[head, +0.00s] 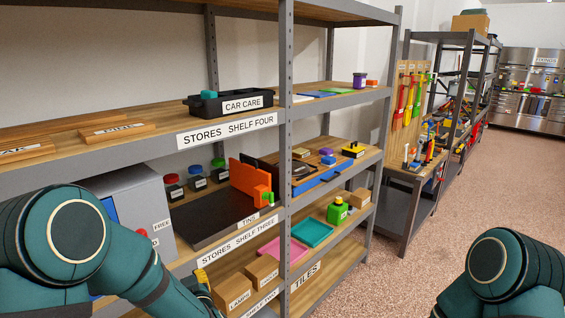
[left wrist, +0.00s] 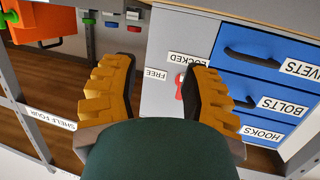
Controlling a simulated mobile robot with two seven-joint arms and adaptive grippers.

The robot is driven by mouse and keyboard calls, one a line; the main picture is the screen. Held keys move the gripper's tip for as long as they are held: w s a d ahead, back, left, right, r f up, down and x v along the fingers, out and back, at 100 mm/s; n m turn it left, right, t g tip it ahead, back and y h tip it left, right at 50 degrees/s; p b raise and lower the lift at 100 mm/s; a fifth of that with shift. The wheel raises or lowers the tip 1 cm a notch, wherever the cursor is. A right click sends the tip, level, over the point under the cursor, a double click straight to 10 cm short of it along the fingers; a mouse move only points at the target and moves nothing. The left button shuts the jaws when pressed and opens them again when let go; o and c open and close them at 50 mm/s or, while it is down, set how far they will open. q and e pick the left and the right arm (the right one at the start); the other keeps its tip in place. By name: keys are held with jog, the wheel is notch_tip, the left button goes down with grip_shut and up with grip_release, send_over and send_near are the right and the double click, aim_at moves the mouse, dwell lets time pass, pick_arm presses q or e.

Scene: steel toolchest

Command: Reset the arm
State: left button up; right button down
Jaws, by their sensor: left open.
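My left arm (head: 110,245) reaches in from the lower left of the head view, in front of the shelves. My left gripper (left wrist: 165,66) is open in the left wrist view, its two yellow fingers apart with nothing held between them. Behind the fingers is a grey cabinet (head: 140,195), whose face carries the labels FREE and LOCKED. A red part (left wrist: 179,88) on that face lies beside the right finger, which partly covers it; contact cannot be told. My right arm (head: 505,270) shows at the lower right of the head view; its gripper is out of view.
Blue drawers (left wrist: 255,65) marked RIVETS, BOLTS and HOOKS are at right in the wrist view. In the head view, cardboard boxes (head: 233,293) stand near my left arm. Open floor (head: 400,285) lies right of the shelves.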

pick_arm(q)
jog(key=s+d+f+m+g+h, duration=0.25)
jog(key=d+f+h, duration=0.35)
jog(key=f, duration=0.5)
jog(key=s+d+f+m+g+h, duration=0.1)
jog(key=s+d+f+g+h, duration=0.2)
jog(key=s, duration=0.6)
jog(key=s+d+f+m+g+h, duration=0.2)
jog(key=s+d+f+g+h, duration=0.2)
jog(key=s+d+f, duration=0.3)
notch_tip(320, 180, down, 3)
jog(key=shift+s+g, duration=0.65)
jog(key=shift+s, duration=0.4)
